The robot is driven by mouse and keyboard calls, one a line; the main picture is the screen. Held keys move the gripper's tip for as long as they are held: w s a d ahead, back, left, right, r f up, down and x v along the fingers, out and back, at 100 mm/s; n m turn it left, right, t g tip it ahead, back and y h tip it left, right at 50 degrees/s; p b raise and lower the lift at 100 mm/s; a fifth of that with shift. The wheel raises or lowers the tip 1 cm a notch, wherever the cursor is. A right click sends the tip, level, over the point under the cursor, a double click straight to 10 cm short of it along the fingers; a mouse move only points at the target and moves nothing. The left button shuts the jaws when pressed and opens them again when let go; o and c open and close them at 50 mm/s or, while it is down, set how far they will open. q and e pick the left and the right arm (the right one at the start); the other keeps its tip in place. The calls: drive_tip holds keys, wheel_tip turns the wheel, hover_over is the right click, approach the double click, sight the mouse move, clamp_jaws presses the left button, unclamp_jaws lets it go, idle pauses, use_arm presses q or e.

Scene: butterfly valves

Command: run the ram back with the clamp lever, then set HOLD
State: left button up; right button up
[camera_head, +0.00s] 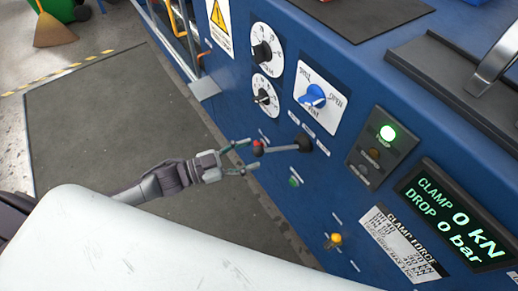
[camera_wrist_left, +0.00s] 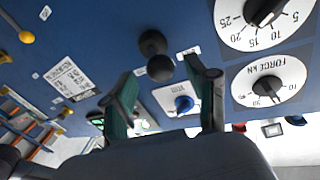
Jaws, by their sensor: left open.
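The clamp lever (camera_head: 285,149) is a dark arm on the blue panel, pointing left from its round hub (camera_head: 303,142) to a ball knob (camera_head: 258,147). My left gripper (camera_head: 248,157) is open, with its fingertips close around the knob end; contact cannot be told. In the left wrist view the dark knob (camera_wrist_left: 160,68) shows beyond and between the two green-padded fingers (camera_wrist_left: 165,100). A blue selector knob (camera_head: 314,96) sits on a white plate above the lever; its small labels are hard to read. My right gripper is not in view.
Two white dials (camera_head: 267,50) with black knobs sit above left. A lit green lamp (camera_head: 387,133) is on a grey plate to the right. The display (camera_head: 455,215) reads CLAMP 0 kN, DROP 0 bar. A yellow knob (camera_head: 336,238) and green button (camera_head: 294,182) are lower down.

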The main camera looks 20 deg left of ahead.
sight(259, 152)
use_arm(q)
drive_tip(key=shift+x, duration=1.65)
clamp_jaws()
